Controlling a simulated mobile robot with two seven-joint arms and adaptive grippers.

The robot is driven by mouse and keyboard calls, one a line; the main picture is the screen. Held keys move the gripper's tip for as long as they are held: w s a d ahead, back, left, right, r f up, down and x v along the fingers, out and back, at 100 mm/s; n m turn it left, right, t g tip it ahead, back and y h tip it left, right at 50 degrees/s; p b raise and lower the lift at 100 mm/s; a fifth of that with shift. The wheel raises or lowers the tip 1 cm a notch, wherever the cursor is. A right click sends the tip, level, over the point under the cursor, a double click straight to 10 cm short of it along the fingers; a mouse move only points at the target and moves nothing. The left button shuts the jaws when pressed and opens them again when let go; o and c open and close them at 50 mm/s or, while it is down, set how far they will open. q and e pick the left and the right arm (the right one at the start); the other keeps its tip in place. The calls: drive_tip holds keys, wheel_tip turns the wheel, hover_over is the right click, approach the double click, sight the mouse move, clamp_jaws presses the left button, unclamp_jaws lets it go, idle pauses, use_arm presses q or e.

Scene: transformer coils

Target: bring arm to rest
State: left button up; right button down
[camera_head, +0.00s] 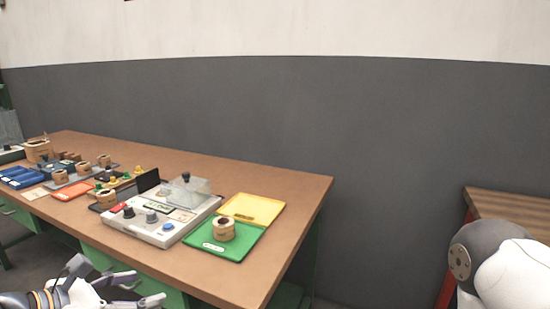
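My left gripper (146,287) is at the bottom left, in front of the table's front edge and apart from the objects on it. Its two fingers are spread, with nothing between them. Part of my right arm (505,268) shows at the lower right; its gripper is out of view. A coil (223,230) stands on the green tray (242,246) at the right of the table. Other coils (107,198) stand further left.
The wooden table (297,190) holds a white test device (150,229) with a clear cover, a yellow tray (262,205) and blue bins (27,182) at the far left. A brown-topped table (490,202) stands at the right. The floor gap between the tables looks clear.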

use_arm(q)
drive_tip(key=s+d+f+m+g+y, duration=0.1)
drive_tip(key=s+d+f+m+g, duration=0.2)
drive_tip(key=s+f+m, duration=0.3)
drive_tip(key=s+d+f+m+g, duration=0.3)
drive_tip(key=d+f, duration=0.1)
drive_tip(key=f, duration=0.4)
drive_tip(key=s+a+f+m+g+y, duration=0.1)
drive_tip(key=s+f+m+g, duration=0.1)
drive_tip(key=s+m, duration=0.4)
drive_tip(key=s+a+f+m+g+y, duration=0.1)
drive_tip(key=s+f+m, duration=0.3)
drive_tip(key=s, duration=0.6)
drive_tip(key=s+a+f+m+g+y, duration=0.1)
drive_tip(key=s+f+m+g+y, duration=0.2)
drive_tip(key=s+m, duration=0.5)
drive_tip(key=shift+a+m, duration=0.25)
drive_tip(key=shift+m, duration=0.05)
